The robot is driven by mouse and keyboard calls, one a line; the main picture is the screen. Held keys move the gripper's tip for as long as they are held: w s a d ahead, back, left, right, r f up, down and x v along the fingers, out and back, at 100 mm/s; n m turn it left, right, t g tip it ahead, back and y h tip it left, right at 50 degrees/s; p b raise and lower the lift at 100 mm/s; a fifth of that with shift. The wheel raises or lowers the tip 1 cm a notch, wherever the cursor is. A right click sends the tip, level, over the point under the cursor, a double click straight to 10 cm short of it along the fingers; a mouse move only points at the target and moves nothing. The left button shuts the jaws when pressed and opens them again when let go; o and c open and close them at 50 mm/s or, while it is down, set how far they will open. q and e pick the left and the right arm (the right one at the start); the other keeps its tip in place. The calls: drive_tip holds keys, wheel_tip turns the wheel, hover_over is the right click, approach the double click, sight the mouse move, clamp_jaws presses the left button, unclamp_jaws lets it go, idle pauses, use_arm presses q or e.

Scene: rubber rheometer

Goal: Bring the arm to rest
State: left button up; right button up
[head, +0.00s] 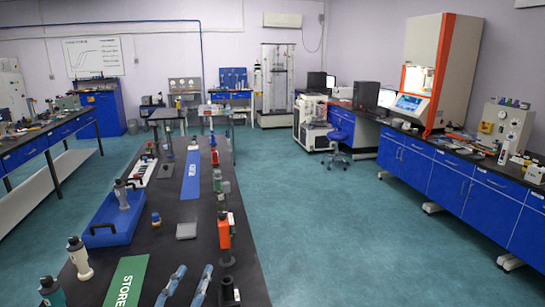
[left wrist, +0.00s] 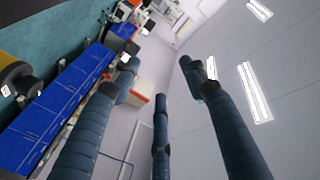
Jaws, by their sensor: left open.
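My left gripper (head: 194,269) shows at the bottom of the head view, its blue-grey fingers over the near end of the dark bench (head: 205,250). In the left wrist view its three fingers (left wrist: 160,76) are spread apart with nothing between them. That view looks along the fingers to the wall and ceiling lights, with blue cabinets (left wrist: 60,110) at the left. Most of the left arm is out of view. My right gripper is not in view.
A blue tray (head: 108,236) holding a bottle, a green STORE mat (head: 126,282), a blue mat (head: 190,175) and several bottles lie on the bench. An orange-fronted machine (head: 440,70) stands on the right counter. Open floor (head: 310,230) lies between.

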use_arm(q)
drive_tip(key=s+a+f+n+g+y, duration=0.1)
drive_tip(key=s+a+f+n+g, duration=0.1)
drive_tip(key=s+f+g, duration=0.45)
drive_tip(key=s+a+f+n+g+y, duration=0.1)
drive_tip(key=s+a+f+y, duration=0.2)
drive_tip(key=f, duration=0.7)
drive_tip(key=s+f+g+h, duration=0.1)
drive_tip(key=s+f+g, duration=0.15)
drive_tip(key=s, duration=0.35)
drive_tip(key=s+d+f+g+h, duration=0.1)
drive_tip(key=s+f+g, duration=0.15)
drive_tip(key=s, duration=0.35)
drive_tip(key=s+f+g+h, duration=0.1)
drive_tip(key=s+f+g, duration=0.1)
drive_tip(key=s+f, duration=0.35)
drive_tip(key=s+f+g+b, duration=0.1)
drive_tip(key=s+f+b, duration=0.2)
drive_tip(key=f, duration=1.4)
drive_tip(key=s+f+b, duration=0.3)
drive_tip(key=f, duration=1.4)
drive_tip(key=s+a+f+g+b, duration=0.1)
drive_tip(key=s+f+b, duration=0.3)
drive_tip(key=s+f, duration=1.1)
wheel_tip(320, 180, down, 2)
drive_tip(key=shift+s+a+f+y, duration=0.15)
drive_tip(key=shift+a+y, duration=0.15)
drive_tip(key=shift+a, duration=0.45)
